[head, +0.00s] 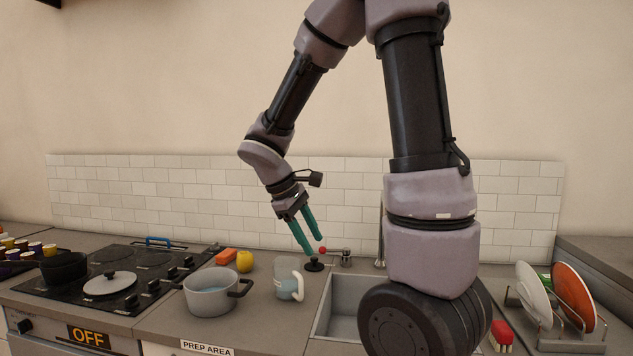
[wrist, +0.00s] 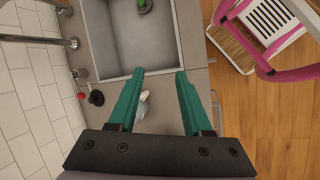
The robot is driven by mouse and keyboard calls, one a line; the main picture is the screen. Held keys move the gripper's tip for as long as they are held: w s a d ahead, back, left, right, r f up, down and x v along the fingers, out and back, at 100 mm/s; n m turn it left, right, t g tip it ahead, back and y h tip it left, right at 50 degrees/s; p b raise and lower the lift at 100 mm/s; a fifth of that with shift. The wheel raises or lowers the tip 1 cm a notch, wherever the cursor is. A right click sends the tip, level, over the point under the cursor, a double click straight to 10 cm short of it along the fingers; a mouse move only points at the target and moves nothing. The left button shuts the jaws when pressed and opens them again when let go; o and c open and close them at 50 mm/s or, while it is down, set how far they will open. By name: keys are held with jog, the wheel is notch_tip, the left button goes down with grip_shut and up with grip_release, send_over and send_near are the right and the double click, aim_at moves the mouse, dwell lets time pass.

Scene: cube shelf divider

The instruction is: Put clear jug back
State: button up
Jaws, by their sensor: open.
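The clear jug (head: 287,281) stands upright on the grey counter, just left of the sink, and its pale handle faces right. In the wrist view a small part of what looks like the jug (wrist: 143,106) shows beside the left finger; the rest is hidden. My gripper (head: 315,247) is open and empty, pointing down in the air near the jug, slightly to its right in the head view. In the wrist view my gripper (wrist: 160,74) has its two green fingers spread apart over the counter and sink edge.
The sink (head: 343,304) lies right of the jug. A black stopper-like piece (head: 314,265) with a red knob nearby is behind it. A dish rack (head: 548,313) is far right.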

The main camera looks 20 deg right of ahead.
jog(key=s+a+r+m+t+y, duration=0.1)
jog(key=s+r+m+t+y, duration=0.2)
jog(key=s+r+m, duration=0.2)
jog(key=s+a+r+m+t+y, duration=0.1)
jog(key=s+r+m+t+y, duration=0.3)
jog(key=r, duration=0.5)
jog(key=s+m, duration=0.1)
jog(key=m, duration=0.1)
jog(key=shift+a+r+m, duration=0.3)
